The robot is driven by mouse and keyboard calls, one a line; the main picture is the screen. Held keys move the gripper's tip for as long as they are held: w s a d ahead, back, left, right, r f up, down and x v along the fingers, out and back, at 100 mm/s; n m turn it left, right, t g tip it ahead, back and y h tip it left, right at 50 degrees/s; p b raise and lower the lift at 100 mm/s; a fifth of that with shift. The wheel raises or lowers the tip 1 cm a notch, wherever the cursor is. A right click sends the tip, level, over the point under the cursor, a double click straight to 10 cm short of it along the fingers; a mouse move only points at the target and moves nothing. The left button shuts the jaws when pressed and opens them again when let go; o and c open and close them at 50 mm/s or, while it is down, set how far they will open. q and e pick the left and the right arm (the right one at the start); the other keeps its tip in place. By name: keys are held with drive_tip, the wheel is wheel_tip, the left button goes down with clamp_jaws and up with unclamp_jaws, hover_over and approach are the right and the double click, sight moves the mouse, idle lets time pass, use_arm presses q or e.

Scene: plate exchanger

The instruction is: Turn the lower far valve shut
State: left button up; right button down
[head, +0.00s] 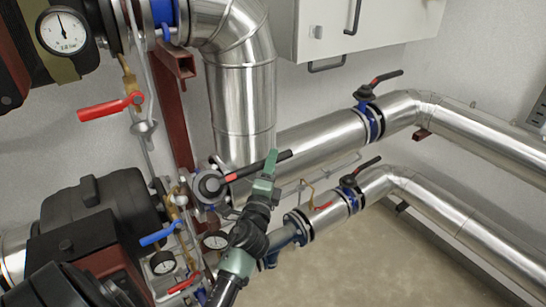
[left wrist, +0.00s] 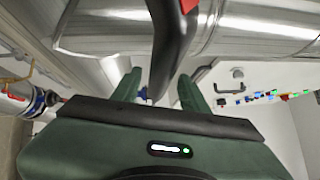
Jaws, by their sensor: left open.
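On the lower pipe, a valve (head: 350,186) has a blue flange and a red and black lever (head: 366,166) pointing up and right. Nearer, another valve (head: 210,185) has a long black lever with a red part (head: 240,172), slanting up to the right. My left gripper (head: 270,163) has green fingers and is at this nearer lever, toward its outer end. In the left wrist view, the dark lever (left wrist: 168,50) runs between the open fingers of the gripper (left wrist: 158,92). Contact cannot be told. My right gripper is not in view.
An upper valve (head: 368,118) with a red and black lever sits on the upper silver pipe (head: 480,130). A wide vertical pipe (head: 243,100) stands behind my gripper. Gauges, a blue lever (head: 160,235) and a red lever (head: 110,107) crowd the left. Floor shows below the pipes.

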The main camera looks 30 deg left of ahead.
use_arm(q)
drive_tip(key=shift+x, duration=0.85)
clamp_jaws()
idle(0.8)
